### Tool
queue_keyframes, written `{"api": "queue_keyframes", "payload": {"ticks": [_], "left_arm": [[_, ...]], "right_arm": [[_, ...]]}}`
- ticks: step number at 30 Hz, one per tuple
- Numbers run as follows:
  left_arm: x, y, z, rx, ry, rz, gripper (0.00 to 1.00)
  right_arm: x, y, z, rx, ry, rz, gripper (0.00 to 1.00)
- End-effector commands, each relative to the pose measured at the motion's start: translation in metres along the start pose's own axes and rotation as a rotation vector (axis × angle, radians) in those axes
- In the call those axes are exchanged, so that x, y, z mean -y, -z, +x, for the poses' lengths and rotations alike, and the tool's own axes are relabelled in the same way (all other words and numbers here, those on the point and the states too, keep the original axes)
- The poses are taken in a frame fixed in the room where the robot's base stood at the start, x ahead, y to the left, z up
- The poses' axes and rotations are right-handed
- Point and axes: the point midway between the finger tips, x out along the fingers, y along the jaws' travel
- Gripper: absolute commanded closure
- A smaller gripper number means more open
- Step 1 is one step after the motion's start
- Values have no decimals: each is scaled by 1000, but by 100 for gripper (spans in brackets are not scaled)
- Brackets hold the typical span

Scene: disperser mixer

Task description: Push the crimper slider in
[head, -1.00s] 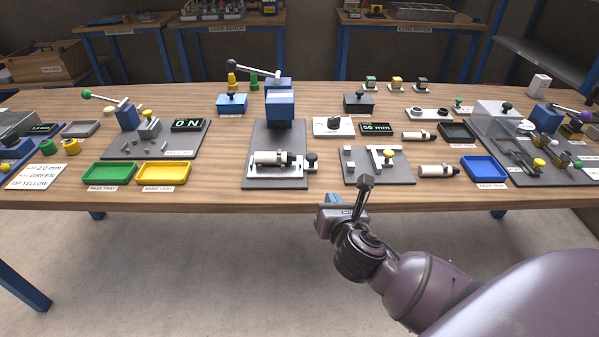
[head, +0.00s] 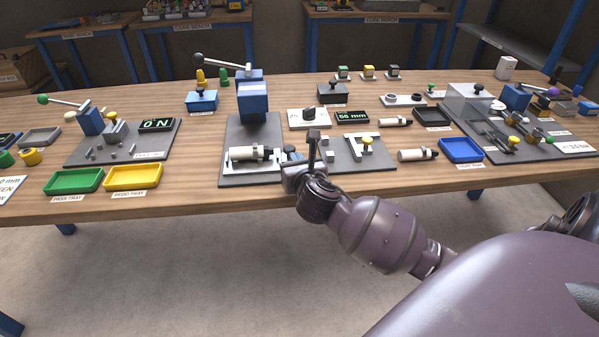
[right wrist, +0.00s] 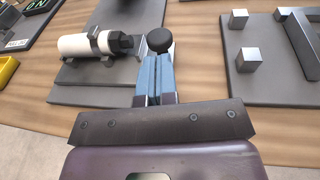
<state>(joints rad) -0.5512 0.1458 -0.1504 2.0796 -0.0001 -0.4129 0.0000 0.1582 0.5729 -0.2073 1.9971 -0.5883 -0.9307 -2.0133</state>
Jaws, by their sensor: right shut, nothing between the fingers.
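The crimper stands on a grey plate (head: 252,125), with a blue press head (head: 252,101) and a lever ending in a dark ball (head: 198,59). Its low slider carries a white cylinder with a black end (head: 243,153), lying on its side. In the right wrist view the slider's black round knob (right wrist: 160,40) is just beyond my right gripper's fingertips (right wrist: 154,62). My right gripper (head: 293,159) is shut and empty at the crimper's front right corner; I cannot tell whether it touches the knob. My left gripper is not in view.
A grey plate with a T-shaped metal piece and yellow knob (head: 367,141) lies close to the right of my gripper. Green (head: 74,180) and yellow (head: 134,176) trays lie left of the crimper. A blue tray (head: 461,150) lies further right.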

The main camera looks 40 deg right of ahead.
Motion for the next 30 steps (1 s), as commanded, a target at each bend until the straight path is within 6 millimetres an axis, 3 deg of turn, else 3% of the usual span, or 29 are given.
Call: {"api": "queue_keyframes", "payload": {"ticks": [7, 23, 30], "left_arm": [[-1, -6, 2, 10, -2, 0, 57], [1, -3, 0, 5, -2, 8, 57], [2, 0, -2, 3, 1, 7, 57]], "right_arm": [[0, 2, 24, -2, 0, -1, 100], [0, -2, 31, 1, 0, 0, 100], [6, -10, 66, 4, 1, -1, 100]]}}
